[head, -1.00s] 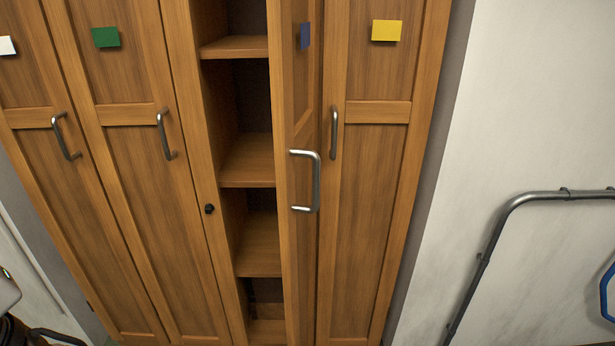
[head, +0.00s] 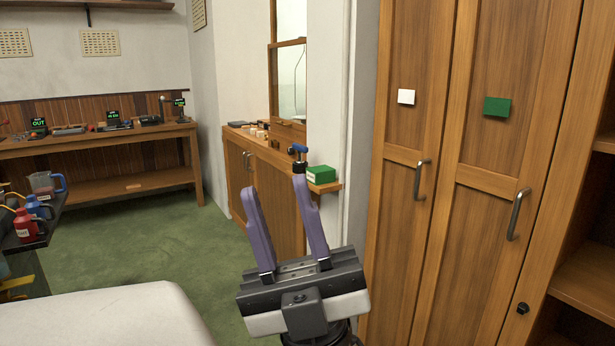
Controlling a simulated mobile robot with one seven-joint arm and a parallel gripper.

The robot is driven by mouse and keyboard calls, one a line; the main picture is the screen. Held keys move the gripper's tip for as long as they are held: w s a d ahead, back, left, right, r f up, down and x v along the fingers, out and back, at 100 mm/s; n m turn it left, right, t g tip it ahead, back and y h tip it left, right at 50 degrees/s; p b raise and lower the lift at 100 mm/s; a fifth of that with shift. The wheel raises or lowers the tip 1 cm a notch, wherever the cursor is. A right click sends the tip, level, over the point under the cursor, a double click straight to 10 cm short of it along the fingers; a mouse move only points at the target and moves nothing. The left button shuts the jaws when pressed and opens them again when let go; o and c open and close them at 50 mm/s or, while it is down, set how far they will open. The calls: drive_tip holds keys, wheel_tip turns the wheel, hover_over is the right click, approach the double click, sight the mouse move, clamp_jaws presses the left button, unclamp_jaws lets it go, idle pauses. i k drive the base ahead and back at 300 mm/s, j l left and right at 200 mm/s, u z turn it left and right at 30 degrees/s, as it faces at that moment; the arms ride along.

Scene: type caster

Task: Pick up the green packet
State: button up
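A small green packet (head: 321,175), box-shaped with a pale label on its front, sits at the near right end of a wooden ledge. My gripper (head: 273,186) is in the lower middle of the head view, its two purple fingers pointing up and spread apart. It is open with nothing between the fingers. The right fingertip appears just left of the packet in the picture, nearer to the camera and not seen touching it.
A small blue-topped item (head: 299,153) stands beside the packet. Wooden lockers (head: 405,220) with a green card (head: 497,107) and a white card (head: 406,96) fill the right. A workbench (head: 100,187) is far left. Green carpet (head: 140,240) lies open between.

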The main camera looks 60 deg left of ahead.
sight(322, 174)
drive_tip(key=u, duration=1.55)
drive_tip(key=i, duration=0.2)
drive_tip(key=z, duration=0.05)
